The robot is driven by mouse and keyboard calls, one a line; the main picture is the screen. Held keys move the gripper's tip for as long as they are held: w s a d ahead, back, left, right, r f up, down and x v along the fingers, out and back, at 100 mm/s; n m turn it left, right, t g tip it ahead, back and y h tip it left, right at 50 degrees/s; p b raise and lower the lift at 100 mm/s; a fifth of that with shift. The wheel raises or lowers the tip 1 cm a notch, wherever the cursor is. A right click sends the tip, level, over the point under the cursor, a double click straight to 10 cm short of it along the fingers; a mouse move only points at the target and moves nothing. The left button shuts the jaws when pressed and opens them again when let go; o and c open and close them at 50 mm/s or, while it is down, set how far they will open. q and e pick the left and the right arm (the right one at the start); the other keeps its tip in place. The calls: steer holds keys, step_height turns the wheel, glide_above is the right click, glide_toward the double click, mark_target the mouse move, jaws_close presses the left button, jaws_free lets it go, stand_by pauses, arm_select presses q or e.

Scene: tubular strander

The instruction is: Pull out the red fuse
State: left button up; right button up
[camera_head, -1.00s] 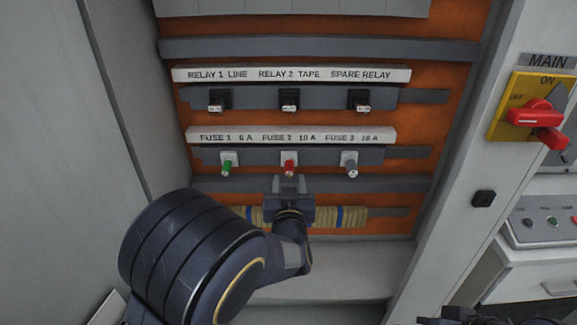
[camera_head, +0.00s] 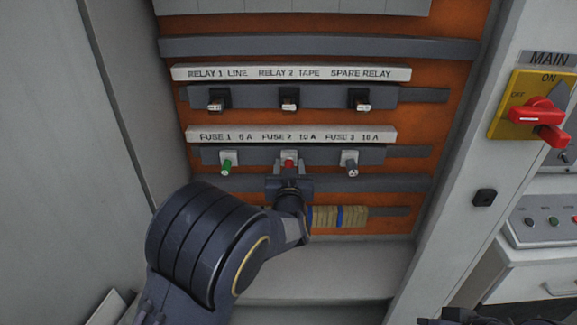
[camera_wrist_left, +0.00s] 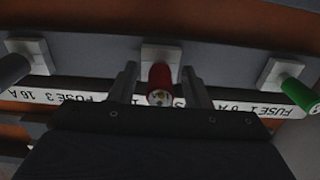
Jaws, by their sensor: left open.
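The red fuse (camera_head: 289,163) sits in its white holder on the fuse rail, under the label FUSE 2 10 A, between the green and grey fuses. In the left wrist view the red fuse (camera_wrist_left: 160,84) points toward the camera. My left gripper (camera_head: 289,172) is open in front of it, and its lower part is covered by the jaws in the head view. In the left wrist view the two fingers of the gripper (camera_wrist_left: 160,86) stand on either side of the red fuse, with a gap on each side. My right gripper does not show clearly; only a dark part is at the bottom right edge.
The green fuse (camera_head: 227,163) is to the left and the grey fuse (camera_head: 350,164) to the right. Relays (camera_head: 289,99) sit on the rail above. A tan wrapped bundle (camera_head: 330,216) runs below. The red main switch (camera_head: 537,116) is on the right cabinet post.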

arm_select(q)
steer(key=shift+b, duration=0.35)
stand_by(0.7)
jaws_close()
stand_by(0.3)
steer(key=shift+s, duration=0.1)
steer(key=shift+s, duration=2.9)
